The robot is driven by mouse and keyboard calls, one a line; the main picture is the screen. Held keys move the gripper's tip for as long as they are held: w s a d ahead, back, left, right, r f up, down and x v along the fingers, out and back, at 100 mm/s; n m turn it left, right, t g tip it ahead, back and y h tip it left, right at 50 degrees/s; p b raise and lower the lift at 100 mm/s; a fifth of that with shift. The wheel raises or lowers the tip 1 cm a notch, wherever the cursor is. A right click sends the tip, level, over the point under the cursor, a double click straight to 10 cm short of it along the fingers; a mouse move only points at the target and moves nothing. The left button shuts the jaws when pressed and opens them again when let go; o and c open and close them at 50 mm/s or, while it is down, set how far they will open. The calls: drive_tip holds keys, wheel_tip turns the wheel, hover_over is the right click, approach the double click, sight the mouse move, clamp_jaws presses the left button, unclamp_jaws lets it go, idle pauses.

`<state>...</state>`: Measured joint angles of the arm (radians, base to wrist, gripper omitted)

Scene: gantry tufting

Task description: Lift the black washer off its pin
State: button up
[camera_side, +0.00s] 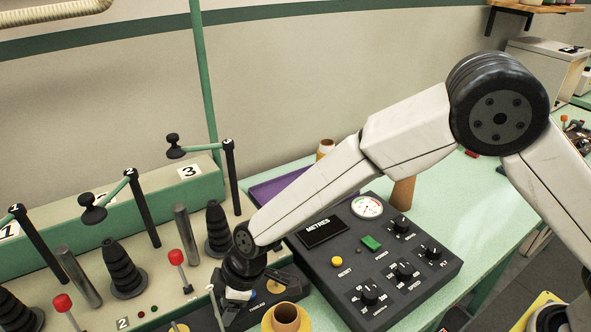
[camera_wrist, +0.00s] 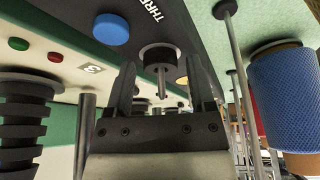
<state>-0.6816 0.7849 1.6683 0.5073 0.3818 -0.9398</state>
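The black washer (camera_wrist: 159,58) shows in the wrist view as a thick dark ring around a thin metal pin (camera_wrist: 161,84). My gripper (camera_wrist: 160,80) has its two dark fingers apart, one on each side of the washer and pin. I see a gap between each finger and the washer, and nothing is held. In the side view my gripper (camera_side: 258,296) is low over the front right end of the pale machine bed, and the washer is hidden there behind the gripper and wrist.
A dark control box (camera_side: 375,262) with knobs stands close on the right. A yellow-rimmed spool (camera_side: 286,318) is in front. Black tensioner cones (camera_side: 122,268) and red-tipped levers (camera_side: 177,258) stand on the left. In the wrist view a blue yarn cone (camera_wrist: 283,95) is at right.

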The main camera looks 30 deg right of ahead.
clamp_jaws()
drive_tip(key=shift+r, duration=0.1)
drive_tip(key=shift+r, duration=3.55)
